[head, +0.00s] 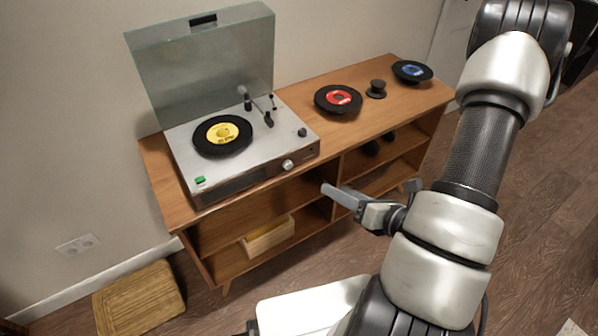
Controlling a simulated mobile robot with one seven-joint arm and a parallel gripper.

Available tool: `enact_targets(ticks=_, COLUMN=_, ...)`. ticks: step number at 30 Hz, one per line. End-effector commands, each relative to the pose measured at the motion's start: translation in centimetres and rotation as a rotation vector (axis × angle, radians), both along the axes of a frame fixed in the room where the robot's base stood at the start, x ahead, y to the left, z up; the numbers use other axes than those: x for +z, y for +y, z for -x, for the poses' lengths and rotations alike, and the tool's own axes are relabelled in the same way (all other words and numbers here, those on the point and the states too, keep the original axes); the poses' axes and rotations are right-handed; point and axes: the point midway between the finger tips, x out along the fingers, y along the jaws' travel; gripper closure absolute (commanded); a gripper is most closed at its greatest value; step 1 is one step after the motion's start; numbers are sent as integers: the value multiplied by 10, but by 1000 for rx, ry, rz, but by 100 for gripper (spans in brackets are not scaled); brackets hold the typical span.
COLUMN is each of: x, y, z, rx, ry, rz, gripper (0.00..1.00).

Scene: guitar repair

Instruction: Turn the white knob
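A white knob (288,165) sits on the front face of a turntable (265,148), near its right end. My gripper (329,190) is in front of the cabinet, to the right of and lower in the picture than the knob. It appears apart from the knob. I see its fingers from the side, grey and pointing left, one seemingly hiding the other. I cannot tell whether they are open or shut. Nothing shows held at the visible tip.
The turntable has a raised clear lid (205,75), a yellow-label record (222,135) and a green button (200,180). Two records (338,98) and a black spool-like object (376,88) lie right on the wooden cabinet (300,95). A wooden box (138,298) stands on the floor.

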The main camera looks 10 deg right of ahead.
Motion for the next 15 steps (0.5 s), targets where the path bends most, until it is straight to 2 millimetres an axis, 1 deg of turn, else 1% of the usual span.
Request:
enact_targets(ticks=5, x=-9, y=15, z=-23, rx=9, ry=-4, rz=-1, gripper=61)
enact_targets(ticks=15, x=-32, y=48, z=-86, rx=12, ry=-5, rz=1, gripper=61)
